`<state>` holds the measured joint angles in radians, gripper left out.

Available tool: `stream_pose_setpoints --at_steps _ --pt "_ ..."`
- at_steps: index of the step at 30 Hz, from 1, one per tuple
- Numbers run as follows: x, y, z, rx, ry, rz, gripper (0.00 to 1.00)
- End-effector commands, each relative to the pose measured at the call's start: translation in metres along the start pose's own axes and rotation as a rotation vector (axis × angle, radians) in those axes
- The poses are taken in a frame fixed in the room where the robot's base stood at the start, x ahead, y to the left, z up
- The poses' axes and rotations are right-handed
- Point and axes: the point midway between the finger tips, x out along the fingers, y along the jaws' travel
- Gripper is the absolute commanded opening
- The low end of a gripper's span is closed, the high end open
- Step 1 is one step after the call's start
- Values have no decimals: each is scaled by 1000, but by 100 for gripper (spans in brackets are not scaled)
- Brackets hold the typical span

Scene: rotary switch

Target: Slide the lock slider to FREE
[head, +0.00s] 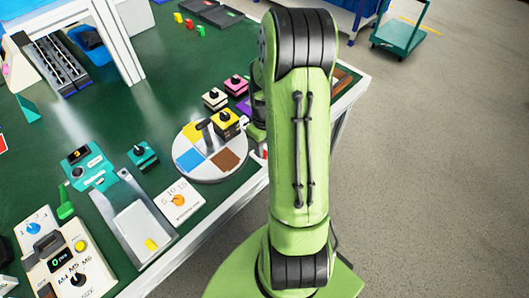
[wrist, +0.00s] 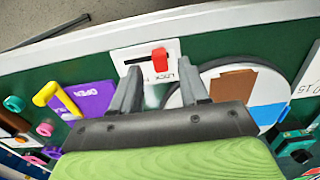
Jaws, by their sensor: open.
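The lock slider is a red knob (wrist: 159,59) on a white plate (wrist: 124,53) in the wrist view. The knob stands at the right part of a dark slot, above the upside-down word LOCK. I cannot read a FREE label; part of the plate is behind my left finger. My gripper (wrist: 159,69) is open, with one finger left of the knob and one right of it. Nothing is held between the fingers. Whether a finger touches the knob or plate, I cannot tell. In the head view my arm largely hides this spot.
A round disc with coloured sectors (head: 208,173) lies close to the right finger in the wrist view. A purple OPEN plate (wrist: 92,97) with a yellow handle (wrist: 47,94) is on the left. The table edge (wrist: 95,47) runs just beyond the slider plate.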

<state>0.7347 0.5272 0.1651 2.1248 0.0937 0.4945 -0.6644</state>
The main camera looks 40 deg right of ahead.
Motion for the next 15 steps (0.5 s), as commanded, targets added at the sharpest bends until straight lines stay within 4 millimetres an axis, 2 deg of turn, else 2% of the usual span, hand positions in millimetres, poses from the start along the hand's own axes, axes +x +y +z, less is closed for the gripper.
stream_pose_setpoints --at_steps 1,4,13,15 --pt "12 0 0 0 -3 -3 45" --pt "22 0 0 0 -2 -1 45" --pt "25 0 0 0 1 1 45" --pt "24 0 0 0 1 1 36"
